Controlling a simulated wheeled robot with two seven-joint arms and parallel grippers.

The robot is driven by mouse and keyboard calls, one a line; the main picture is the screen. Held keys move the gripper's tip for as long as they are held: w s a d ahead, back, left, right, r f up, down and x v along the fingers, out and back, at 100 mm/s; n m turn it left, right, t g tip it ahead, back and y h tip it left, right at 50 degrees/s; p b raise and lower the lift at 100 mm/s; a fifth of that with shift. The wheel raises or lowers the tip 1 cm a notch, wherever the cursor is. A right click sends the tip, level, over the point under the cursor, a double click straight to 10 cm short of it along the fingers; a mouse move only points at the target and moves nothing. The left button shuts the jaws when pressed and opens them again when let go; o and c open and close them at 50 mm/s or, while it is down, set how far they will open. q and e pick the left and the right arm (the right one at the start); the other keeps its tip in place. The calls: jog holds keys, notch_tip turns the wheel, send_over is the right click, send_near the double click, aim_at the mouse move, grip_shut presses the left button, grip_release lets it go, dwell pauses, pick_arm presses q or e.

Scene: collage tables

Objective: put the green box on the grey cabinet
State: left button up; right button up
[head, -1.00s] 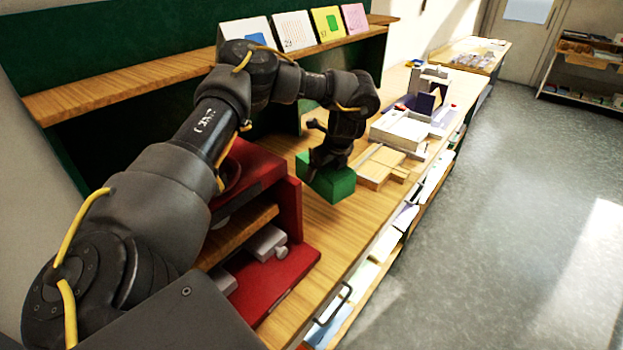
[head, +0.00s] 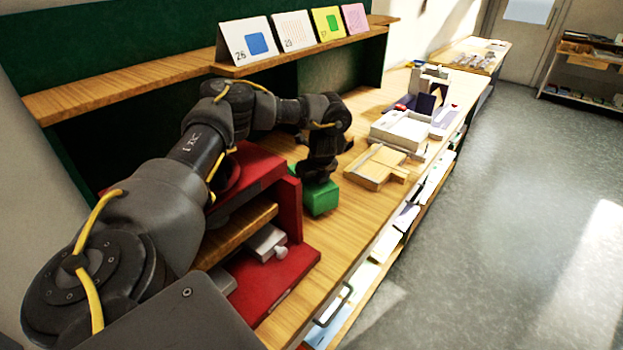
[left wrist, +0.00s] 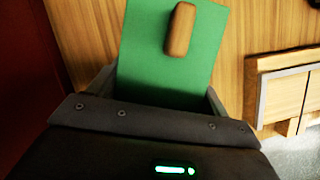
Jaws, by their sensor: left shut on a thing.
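The green box (head: 321,199) is held by my left gripper (head: 319,180), which points down from above and is shut on it. The box is at or just above the wooden table, close to the right side of the red shelf unit; I cannot tell if it touches the table. In the left wrist view, the green box (left wrist: 145,60) sits between the fingers and has a brown wooden knob on top. No thing is clearly a grey cabinet; a pale grey-white box structure (head: 403,132) stands further back on the table. My right gripper is out of view.
The red shelf unit (head: 291,207) stands left of the box, with white pieces inside. A pale wooden tray (head: 372,180) lies right of the box. Cards (head: 246,42) stand on the upper shelf. Bare table (head: 345,225) lies in front of the box.

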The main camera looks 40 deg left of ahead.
pick_arm(q)
jog(key=shift+f+p, duration=0.35)
jog(key=shift+f, duration=1.55)
jog(key=o, duration=1)
jog(key=shift+f, duration=0.1)
jog(key=shift+o, duration=0.2)
